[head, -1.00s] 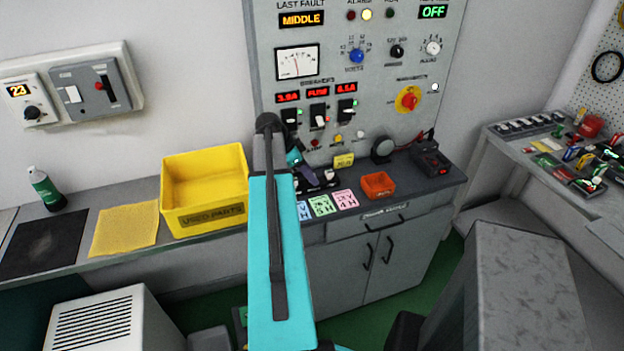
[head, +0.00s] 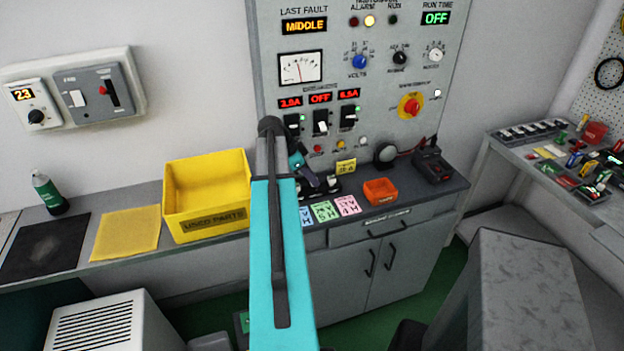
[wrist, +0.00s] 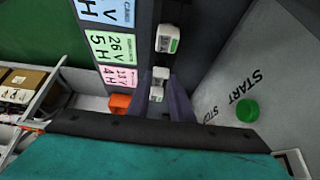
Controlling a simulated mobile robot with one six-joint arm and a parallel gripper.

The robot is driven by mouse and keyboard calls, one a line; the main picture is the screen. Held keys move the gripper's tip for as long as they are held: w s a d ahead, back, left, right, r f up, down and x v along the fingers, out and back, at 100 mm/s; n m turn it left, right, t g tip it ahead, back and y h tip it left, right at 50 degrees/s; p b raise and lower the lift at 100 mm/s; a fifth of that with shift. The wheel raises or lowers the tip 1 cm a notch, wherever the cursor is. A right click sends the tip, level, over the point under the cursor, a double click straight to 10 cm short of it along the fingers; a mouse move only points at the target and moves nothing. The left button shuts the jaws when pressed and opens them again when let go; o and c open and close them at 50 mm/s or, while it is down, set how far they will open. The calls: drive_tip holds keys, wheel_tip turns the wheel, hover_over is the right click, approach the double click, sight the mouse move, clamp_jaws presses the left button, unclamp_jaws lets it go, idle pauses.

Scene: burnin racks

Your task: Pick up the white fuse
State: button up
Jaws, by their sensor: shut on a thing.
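My gripper (wrist: 160,100) has purple fingers and is shut on a small white fuse (wrist: 156,93), low in the middle of the wrist view. Another white piece with a dark green mark (wrist: 160,74) shows just beyond it; whether it is a separate fuse is hard to tell. A further white piece with a green label (wrist: 168,40) sits higher on the dark bench top. In the head view my gripper (head: 314,184) is partly hidden behind my arm, at the bench below the panel, and the held fuse is not clearly seen there.
A yellow used-parts bin (head: 208,228) stands left. The grey panel (head: 340,100) rises behind. A green START button (wrist: 248,112) shows in the wrist view.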

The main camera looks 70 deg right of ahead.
drive_tip(key=shift+r+b, duration=0.6)
drive_tip(key=shift+r, duration=0.55)
drive_tip(key=shift+s+a+r, duration=0.1)
drive_tip(key=shift+a+r, duration=0.05)
drive_tip(key=shift+r, duration=0.05)
drive_tip(key=s+a+r+b, duration=0.1)
drive_tip(key=s+a+b, duration=0.5)
drive_tip(key=a, duration=0.6)
drive_tip(key=s, duration=0.2)
drive_tip(key=shift+s+a+r, duration=0.3)
drive_tip(key=shift+s+a, duration=0.05)
drive_tip(key=shift+a, duration=0.05)
